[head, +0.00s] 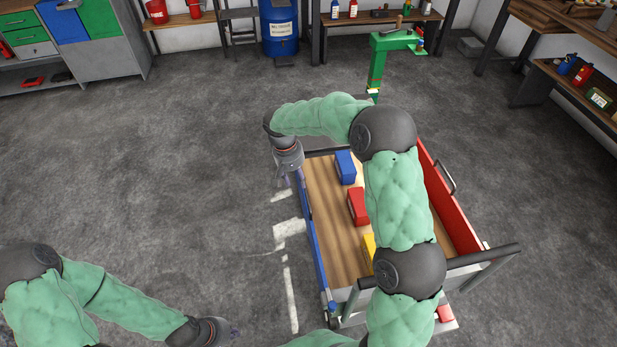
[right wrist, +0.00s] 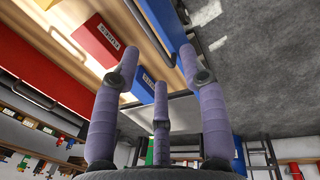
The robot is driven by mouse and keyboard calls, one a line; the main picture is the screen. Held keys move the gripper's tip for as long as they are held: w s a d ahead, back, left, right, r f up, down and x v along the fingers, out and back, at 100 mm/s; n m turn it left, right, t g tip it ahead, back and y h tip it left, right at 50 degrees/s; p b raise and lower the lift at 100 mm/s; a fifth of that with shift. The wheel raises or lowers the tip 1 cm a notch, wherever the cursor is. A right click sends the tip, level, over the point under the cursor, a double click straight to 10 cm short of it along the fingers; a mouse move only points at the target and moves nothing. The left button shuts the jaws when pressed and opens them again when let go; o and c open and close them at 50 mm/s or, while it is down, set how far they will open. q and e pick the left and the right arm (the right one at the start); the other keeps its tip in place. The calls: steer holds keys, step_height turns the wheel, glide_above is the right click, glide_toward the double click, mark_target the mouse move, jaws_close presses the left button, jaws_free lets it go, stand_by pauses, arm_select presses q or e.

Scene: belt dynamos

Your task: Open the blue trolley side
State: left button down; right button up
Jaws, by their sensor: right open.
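The trolley has a wooden bed (head: 322,180), a red side (head: 448,205) on the right and a blue side (head: 314,240) on the left. The blue side shows as a narrow upright strip along the bed's left edge. My right gripper (head: 282,178) is open at the far end of the blue side, pointing down. In the right wrist view, its three purple fingers (right wrist: 160,70) are spread near the blue side (right wrist: 168,22); whether they touch it I cannot tell. My left gripper (head: 232,332) is low at the left, away from the trolley; its finger state is unclear.
A blue box (head: 345,167), a red box (head: 358,206) and a yellow box (head: 370,246) lie on the bed. A green stand (head: 378,68) is beyond the trolley. Shelves line the walls. The floor left of the trolley is clear, with white markings (head: 290,228).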

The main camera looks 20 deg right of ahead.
mark_target(306, 192)
steer(key=shift+h, duration=0.3)
steer(key=b+x, duration=0.1)
steer(key=x, duration=0.2)
steer(key=d+b+x, duration=0.1)
steer(key=x, duration=0.2)
steer(key=b+x, duration=0.1)
steer(key=x, duration=0.1)
steer(key=shift+w+d+f, duration=0.25)
steer(key=shift+w+d, duration=0.1)
steer(key=shift+d, duration=0.05)
jaws_close()
